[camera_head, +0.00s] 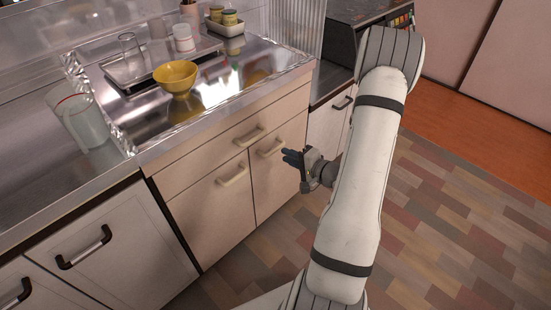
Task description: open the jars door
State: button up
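A beige cabinet under the steel counter has a drawer front on top and two shut doors below. The left door (211,213) has a beige bar handle (233,175). The right door (278,175) has a similar handle (270,147). Nothing visible marks which door is the jars door. My gripper (289,156) is in front of the right door, just right of and slightly below its handle in the picture. The dark fingers point left towards that handle and look empty. Whether they touch the handle or are parted is too small to tell.
A yellow bowl (176,77), a metal tray (125,69) and a clear pitcher (80,122) stand on the counter. White cabinets with dark handles flank the beige one. The tiled floor (450,225) at right is clear.

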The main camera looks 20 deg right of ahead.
aim_at(277, 150)
jog(key=shift+h, duration=0.3)
jog(key=x, duration=0.5)
jog(key=d+b+x, duration=0.1)
jog(key=x, duration=0.1)
jog(key=shift+w+a+f, duration=0.15)
jog(key=shift+w+f, duration=0.25)
jog(key=shift+f, duration=0.1)
jog(key=shift+c, duration=0.3)
grip_shut()
